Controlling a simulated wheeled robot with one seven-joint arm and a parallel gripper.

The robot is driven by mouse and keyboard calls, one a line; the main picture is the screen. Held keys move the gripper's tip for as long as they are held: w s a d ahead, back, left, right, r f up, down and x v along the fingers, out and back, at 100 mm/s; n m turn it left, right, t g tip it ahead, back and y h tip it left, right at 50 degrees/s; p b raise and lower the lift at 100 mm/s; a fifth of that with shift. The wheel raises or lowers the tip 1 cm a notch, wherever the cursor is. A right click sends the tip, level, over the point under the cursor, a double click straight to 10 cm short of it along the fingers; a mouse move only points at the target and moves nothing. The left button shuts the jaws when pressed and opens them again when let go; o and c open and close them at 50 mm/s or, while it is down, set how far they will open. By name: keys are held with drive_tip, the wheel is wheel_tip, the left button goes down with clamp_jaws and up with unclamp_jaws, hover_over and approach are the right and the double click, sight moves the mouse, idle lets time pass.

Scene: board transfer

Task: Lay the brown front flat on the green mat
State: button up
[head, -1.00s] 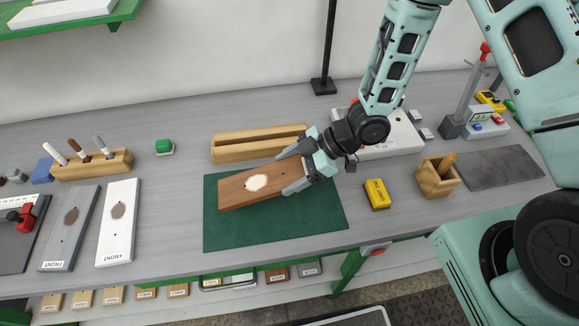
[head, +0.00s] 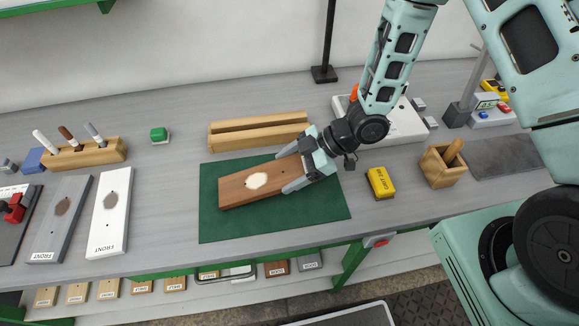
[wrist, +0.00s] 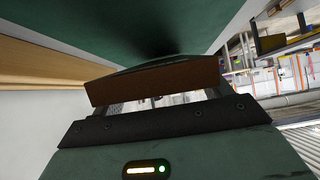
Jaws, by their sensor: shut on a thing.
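The brown front (head: 235,191) is a wooden board with a pale oval patch and a small dark hole. It is over the green mat (head: 318,216) in the head view, roughly level. My gripper (head: 291,172) is shut on its right end. In the wrist view the brown front (wrist: 155,82) shows its end edge between the fingers, and the green mat (wrist: 120,22) fills the top. I cannot tell whether the board touches the mat or is slightly above it.
A wooden slotted block (head: 258,131) stands behind the mat. A yellow grit block (head: 380,182) and a wooden box (head: 442,166) are to the right. A white front (head: 109,215) and a grey front (head: 59,222) lie to the left. A pen holder (head: 85,153) stands behind them.

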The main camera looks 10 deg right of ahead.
sight(299, 167)
drive_tip(key=shift+f, duration=0.25)
drive_tip(key=o, duration=1.2)
drive_tip(key=shift+c, duration=0.2)
drive_tip(key=c, duration=1.2)
drive_tip(key=shift+c, duration=0.2)
drive_tip(key=shift+p+v, duration=0.8)
drive_tip(key=shift+v, duration=0.7)
drive_tip(key=shift+d+f, duration=0.25)
drive_tip(key=shift+d, duration=0.05)
drive_tip(key=o, duration=0.6)
drive_tip(key=shift+c, duration=0.2)
drive_tip(key=shift+r, duration=0.1)
